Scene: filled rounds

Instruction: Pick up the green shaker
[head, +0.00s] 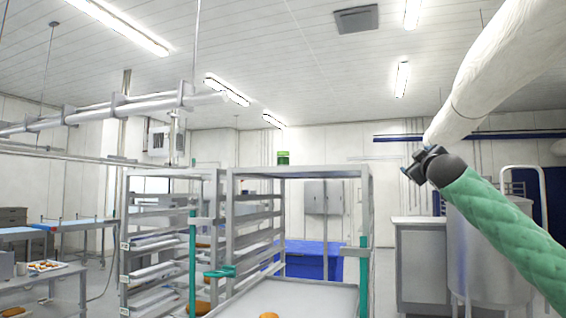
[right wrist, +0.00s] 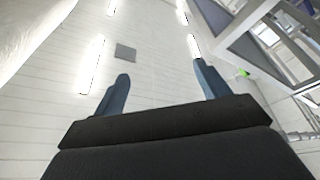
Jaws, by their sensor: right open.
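The green shaker (head: 283,158) stands upright on top of the metal rack in the middle of the head view. A small bright green spot, likely the shaker (right wrist: 243,73), shows by the rack's frame in the right wrist view. My right gripper (head: 415,157) is raised at the right of the head view, apart from the shaker and to its right. In the right wrist view its two blue-grey fingers (right wrist: 160,90) are spread with nothing between them. My left gripper is not in view.
The metal rack (head: 300,171) has an open frame, with a tray (head: 290,298) low in front holding a round bun. A second rack (head: 165,174) with several trays stands to its left. A steel vat (head: 490,250) and cabinet (head: 421,265) stand at right.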

